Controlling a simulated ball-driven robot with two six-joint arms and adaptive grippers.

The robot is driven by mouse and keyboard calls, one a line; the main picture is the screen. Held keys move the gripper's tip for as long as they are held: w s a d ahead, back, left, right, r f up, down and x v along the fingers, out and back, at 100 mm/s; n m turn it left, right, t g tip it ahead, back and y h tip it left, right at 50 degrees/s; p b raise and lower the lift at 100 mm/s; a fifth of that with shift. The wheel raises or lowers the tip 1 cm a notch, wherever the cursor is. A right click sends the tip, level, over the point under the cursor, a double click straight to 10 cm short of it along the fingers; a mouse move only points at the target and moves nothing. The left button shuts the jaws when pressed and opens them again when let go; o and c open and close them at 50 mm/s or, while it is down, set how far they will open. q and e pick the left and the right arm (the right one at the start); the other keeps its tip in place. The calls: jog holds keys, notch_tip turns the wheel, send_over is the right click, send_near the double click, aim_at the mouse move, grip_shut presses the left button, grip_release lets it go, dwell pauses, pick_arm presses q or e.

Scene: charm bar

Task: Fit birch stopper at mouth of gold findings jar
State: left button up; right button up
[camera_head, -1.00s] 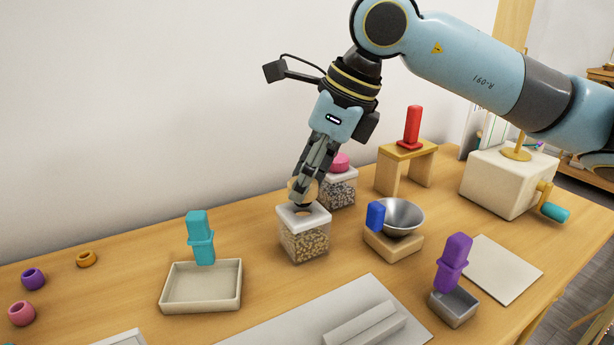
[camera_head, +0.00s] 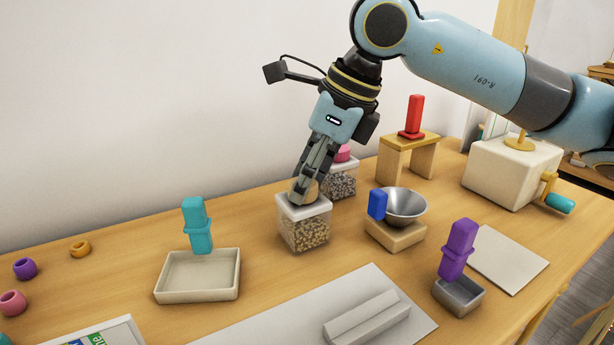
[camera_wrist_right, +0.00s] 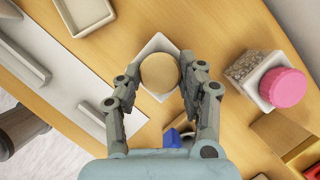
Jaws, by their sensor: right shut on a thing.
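The gold findings jar (camera_head: 304,231) is a clear square jar with a white top and gold bits inside, standing mid-table. It also shows in the right wrist view (camera_wrist_right: 147,49), mostly covered by the stopper. The birch stopper (camera_wrist_right: 160,73) is a round pale wooden piece between the fingers of my right gripper (camera_wrist_right: 160,80). In the head view the stopper (camera_head: 311,191) sits at the jar's top, partly hidden by the fingers. My right gripper (camera_head: 300,198) is shut on it. I cannot tell whether it is seated in the mouth. My left gripper is not in view.
A similar jar with a pink stopper (camera_head: 342,153) stands close behind. A metal bowl (camera_head: 406,206) with a blue scoop (camera_head: 377,204) is to the right. A cream tray (camera_head: 198,290) with a teal piece (camera_head: 197,226) lies left. A grey mat (camera_head: 270,325) lies in front.

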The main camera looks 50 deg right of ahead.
jog(key=o, duration=1)
jog(key=shift+f, duration=0.1)
notch_tip(320, 180, up, 10)
dwell(0.4)
